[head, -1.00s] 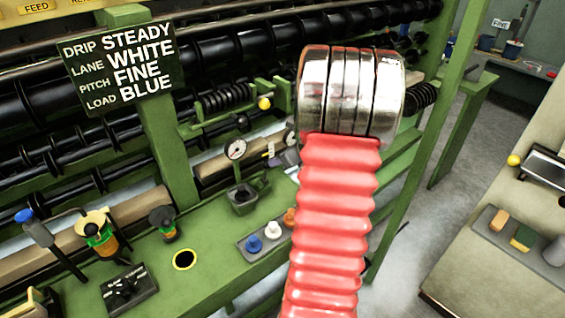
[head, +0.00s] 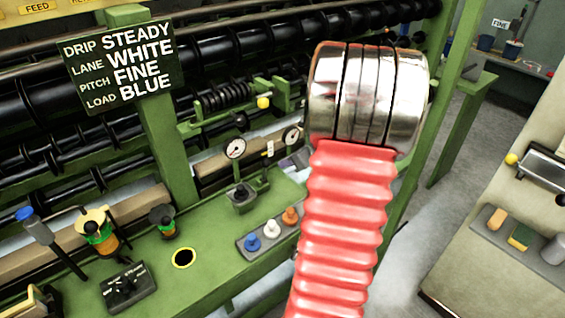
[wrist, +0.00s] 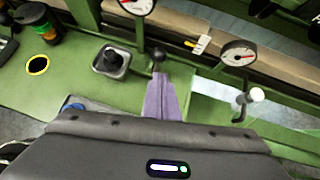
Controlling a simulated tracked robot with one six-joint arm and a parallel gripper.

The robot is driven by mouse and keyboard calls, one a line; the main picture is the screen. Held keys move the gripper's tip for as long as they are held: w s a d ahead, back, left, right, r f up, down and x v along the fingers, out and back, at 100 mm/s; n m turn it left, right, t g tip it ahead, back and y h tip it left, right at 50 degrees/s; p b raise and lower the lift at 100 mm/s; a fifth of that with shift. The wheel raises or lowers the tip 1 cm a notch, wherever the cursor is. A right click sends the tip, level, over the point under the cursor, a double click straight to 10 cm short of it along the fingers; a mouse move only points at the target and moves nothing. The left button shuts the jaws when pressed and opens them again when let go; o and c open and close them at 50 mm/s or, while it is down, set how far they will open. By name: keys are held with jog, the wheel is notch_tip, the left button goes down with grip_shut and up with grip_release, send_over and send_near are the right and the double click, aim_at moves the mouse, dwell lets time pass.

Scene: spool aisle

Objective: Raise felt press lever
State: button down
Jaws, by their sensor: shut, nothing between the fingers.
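No label marks the felt press lever, so I cannot tell for sure which part it is. In the wrist view, a short lever with a dark ball knob (wrist: 158,54) stands just beyond my fingertips. A pale-knobbed handle (wrist: 257,95) is to the right, below a round gauge (wrist: 238,53). My gripper (wrist: 160,78) is shut and empty, its purple-grey fingers pointing at the dark knob; I cannot tell whether they touch. In the head view, only a bit of my gripper (head: 300,158) shows beside my red arm, which hides the pale-knobbed handle.
The green bench (head: 215,235) holds a square cup (head: 241,196), a tray of coloured pegs (head: 252,243) and a dark hole (head: 184,258). A second gauge (head: 234,148) stands behind the cup. Black rollers (head: 270,50) run behind. Open floor (head: 425,215) lies right.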

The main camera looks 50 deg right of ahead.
jog(key=w+r+v, duration=0.1)
jog(key=v, duration=0.7)
jog(key=shift+r, duration=0.25)
jog(key=shift+d, duration=0.1)
jog(key=w+a+r+n+g+y, duration=0.1)
jog(key=w+a+r+n+g, duration=0.1)
jog(key=a+n, duration=0.85)
jog(key=w+a+r+n+g+y, duration=0.1)
jog(key=w+a+r+n, duration=0.35)
jog(key=a, duration=1.05)
jog(key=s+a+n+h, duration=0.1)
jog(key=s+a+n, duration=1.1)
jog(key=a+n, duration=0.5)
jog(key=n, duration=0.4)
jog(key=shift+s+g+h, duration=0.3)
jog(key=shift+s+h, duration=0.05)
jog(key=shift+h, duration=0.05)
jog(key=shift+f, duration=0.1)
